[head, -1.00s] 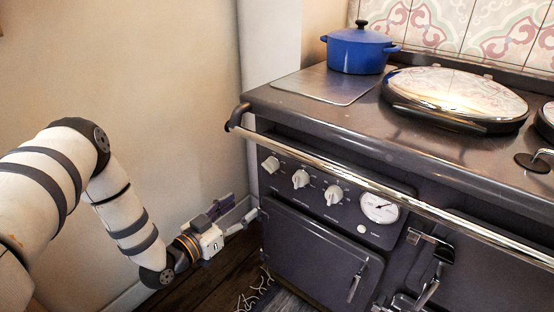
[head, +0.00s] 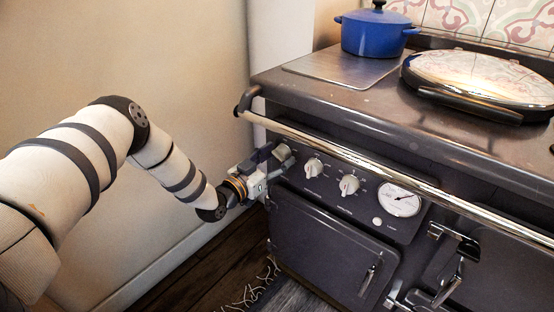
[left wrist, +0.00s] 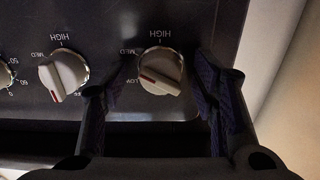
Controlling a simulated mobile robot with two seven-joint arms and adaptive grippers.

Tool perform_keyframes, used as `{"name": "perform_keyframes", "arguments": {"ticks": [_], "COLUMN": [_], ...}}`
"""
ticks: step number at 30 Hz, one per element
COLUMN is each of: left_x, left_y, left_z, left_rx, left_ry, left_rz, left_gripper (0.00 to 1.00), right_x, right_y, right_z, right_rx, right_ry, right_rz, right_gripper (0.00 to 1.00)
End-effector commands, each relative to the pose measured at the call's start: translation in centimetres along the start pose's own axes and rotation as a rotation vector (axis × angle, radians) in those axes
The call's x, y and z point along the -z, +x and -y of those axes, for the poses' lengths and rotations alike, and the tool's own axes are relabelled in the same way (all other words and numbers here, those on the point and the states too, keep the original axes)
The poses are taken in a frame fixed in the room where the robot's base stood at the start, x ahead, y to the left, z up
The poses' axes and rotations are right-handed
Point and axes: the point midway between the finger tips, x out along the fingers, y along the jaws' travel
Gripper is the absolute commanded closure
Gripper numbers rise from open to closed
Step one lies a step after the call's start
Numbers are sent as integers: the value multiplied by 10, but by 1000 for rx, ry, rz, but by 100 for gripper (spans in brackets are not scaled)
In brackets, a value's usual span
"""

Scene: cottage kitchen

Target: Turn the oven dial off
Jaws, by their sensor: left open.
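The oven's front panel carries white dials. The leftmost dial (head: 283,153) is partly hidden by my left gripper (head: 268,163) in the head view. In the left wrist view this dial (left wrist: 161,68) sits between the two open fingers of the gripper (left wrist: 165,82), with gaps on both sides. It has a slanted red mark and is ringed by HIGH, MED and LOW labels. Another dial (left wrist: 64,74) with HIGH and MED labels is outside the fingers, to the left. My right gripper is in neither view.
A chrome rail (head: 350,156) runs across the oven front above the dials. A round gauge (head: 399,199) is right of them, and an oven door (head: 325,245) is below. A blue pot (head: 374,35) stands on top. The wall (head: 120,60) is close on the left.

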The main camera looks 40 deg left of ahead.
Motion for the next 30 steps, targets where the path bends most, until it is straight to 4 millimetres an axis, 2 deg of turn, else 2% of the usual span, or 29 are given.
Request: {"name": "perform_keyframes", "arguments": {"ticks": [6,12,22,30], "left_x": [1,1,0,0], "left_y": [1,0,0,0], "left_z": [0,0,0,-1], "left_rx": [0,0,0,0], "left_ry": [0,0,-32,-196], "left_rz": [-1,-1,0,0], "left_gripper": [49,94,94,94], "right_x": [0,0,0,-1], "right_y": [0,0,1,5], "right_z": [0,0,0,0], "right_rx": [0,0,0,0], "right_ry": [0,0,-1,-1], "right_rz": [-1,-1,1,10], "right_gripper": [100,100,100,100]}}
